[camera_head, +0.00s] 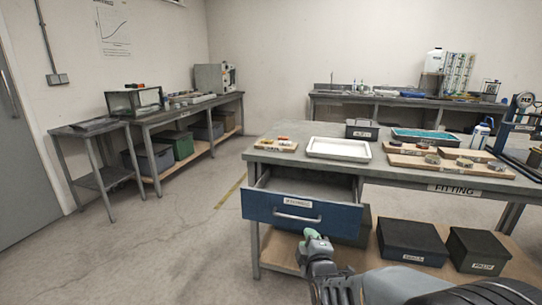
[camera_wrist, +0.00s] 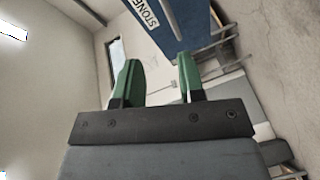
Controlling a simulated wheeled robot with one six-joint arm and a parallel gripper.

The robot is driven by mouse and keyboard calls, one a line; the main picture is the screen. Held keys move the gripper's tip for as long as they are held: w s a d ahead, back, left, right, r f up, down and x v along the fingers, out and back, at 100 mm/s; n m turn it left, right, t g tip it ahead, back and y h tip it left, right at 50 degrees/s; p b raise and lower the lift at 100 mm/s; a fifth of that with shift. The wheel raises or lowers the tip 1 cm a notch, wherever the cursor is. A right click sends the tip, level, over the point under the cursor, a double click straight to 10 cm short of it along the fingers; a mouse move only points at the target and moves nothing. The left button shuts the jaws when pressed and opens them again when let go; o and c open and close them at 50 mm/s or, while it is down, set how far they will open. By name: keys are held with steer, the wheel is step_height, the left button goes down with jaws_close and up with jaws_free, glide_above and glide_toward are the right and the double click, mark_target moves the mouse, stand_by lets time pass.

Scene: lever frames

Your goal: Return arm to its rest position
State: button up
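My gripper (camera_head: 313,236) is low in the head view, in front of the blue drawer (camera_head: 330,217) and just below its handle (camera_head: 297,216). In the wrist view its two green fingers (camera_wrist: 159,80) stand apart with nothing between them, so it is open and empty. The drawer is pulled out from under the workbench (camera_head: 390,172), and its inside shows bare where visible. The drawer's blue front with a white label also shows in the wrist view (camera_wrist: 190,22), beyond the fingertips. The fingers look clear of the handle.
The bench top holds a white tray (camera_head: 338,149), a grey box (camera_head: 362,129) and wooden boards with parts (camera_head: 455,160). Dark boxes (camera_head: 412,240) stand on the lower shelf, right of my gripper. Open floor (camera_head: 160,255) lies to the left. Other benches line the walls.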

steer(key=s+d+r+m+g+p, duration=0.2)
steer(key=s+r+m+g+p, duration=0.4)
steer(key=s+r+m+p, duration=0.2)
steer(key=s+d+r+m+g+h+p, duration=0.1)
steer(key=s+d+r+m+g+p, duration=0.2)
steer(key=s+r+m+g+p, duration=0.4)
steer(key=s+r+p, duration=0.5)
steer(key=r+p, duration=0.1)
steer(key=r, duration=0.2)
steer(key=shift+s+r+m+p, duration=0.3)
steer(key=shift+m+p, duration=0.05)
steer(key=shift+m, duration=0.05)
